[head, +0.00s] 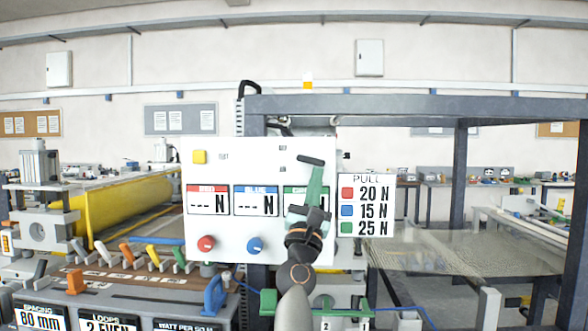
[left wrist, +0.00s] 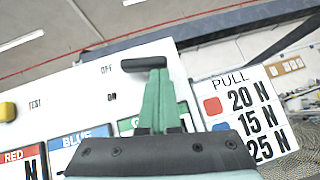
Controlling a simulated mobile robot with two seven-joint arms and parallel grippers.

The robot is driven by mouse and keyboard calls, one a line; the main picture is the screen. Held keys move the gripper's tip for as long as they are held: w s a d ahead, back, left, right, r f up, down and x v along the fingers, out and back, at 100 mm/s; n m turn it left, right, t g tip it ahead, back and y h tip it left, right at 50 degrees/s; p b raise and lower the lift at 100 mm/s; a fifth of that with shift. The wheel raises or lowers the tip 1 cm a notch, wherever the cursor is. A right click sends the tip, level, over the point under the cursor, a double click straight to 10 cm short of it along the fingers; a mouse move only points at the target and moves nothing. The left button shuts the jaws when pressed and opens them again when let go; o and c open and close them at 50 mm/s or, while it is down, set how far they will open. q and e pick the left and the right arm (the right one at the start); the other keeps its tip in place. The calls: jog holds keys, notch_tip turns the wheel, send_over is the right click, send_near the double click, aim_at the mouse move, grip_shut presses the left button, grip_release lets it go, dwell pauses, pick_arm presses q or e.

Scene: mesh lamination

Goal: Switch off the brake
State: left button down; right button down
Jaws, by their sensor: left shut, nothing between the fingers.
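A white control panel (head: 225,165) stands upright ahead, with OFF and ON labels in the left wrist view (left wrist: 90,100). A short dark bar (head: 310,160), apparently the brake switch's handle, sits right of the labels. It also shows in the left wrist view (left wrist: 143,64), about level with OFF. My left gripper (head: 317,172) is in front of the panel, its green fingers shut and empty. In the left wrist view its fingertips (left wrist: 157,74) overlap the bar's right part; I cannot tell whether they touch. The gripper hides part of the green display. My right gripper is out of view.
The panel has a yellow TEST button (head: 200,157), a red knob (head: 206,243) and a blue knob (head: 255,245). A PULL sign (head: 365,206) is close to the gripper's right. A dark frame (head: 400,105) stands behind. Coloured levers (head: 153,256) line the lower left.

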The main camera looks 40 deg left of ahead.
pick_arm(q)
jog(key=shift+w+d+r, duration=0.15)
jog(key=shift+d, duration=0.1)
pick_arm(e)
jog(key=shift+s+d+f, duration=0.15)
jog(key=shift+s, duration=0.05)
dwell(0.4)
